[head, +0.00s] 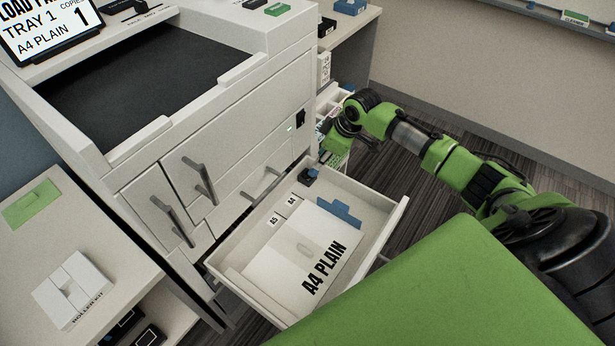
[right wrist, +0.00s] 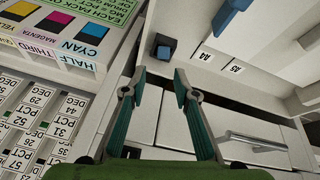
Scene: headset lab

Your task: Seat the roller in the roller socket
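No loose roller can be made out for certain. A small dark block with a blue face (head: 309,176) sits in the back corner of the open paper drawer (head: 395,212); it also shows in the right wrist view (right wrist: 165,47). I cannot tell whether it is the roller, its socket or both. My right gripper (right wrist: 159,80) is open, with nothing between its fingers, and the block lies just beyond its fingertips. In the head view the right gripper (head: 337,137) is partly hidden at the printer's right corner, beside the drawer. My left gripper is out of view.
The drawer holds an "A4 PLAIN" paper stack (head: 285,262) and a blue guide (head: 340,212). A white box (head: 72,288), its label apparently reading "roller kit", rests on the left table. In the right wrist view, a labelled compartment unit (right wrist: 45,125) stands left of the gripper.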

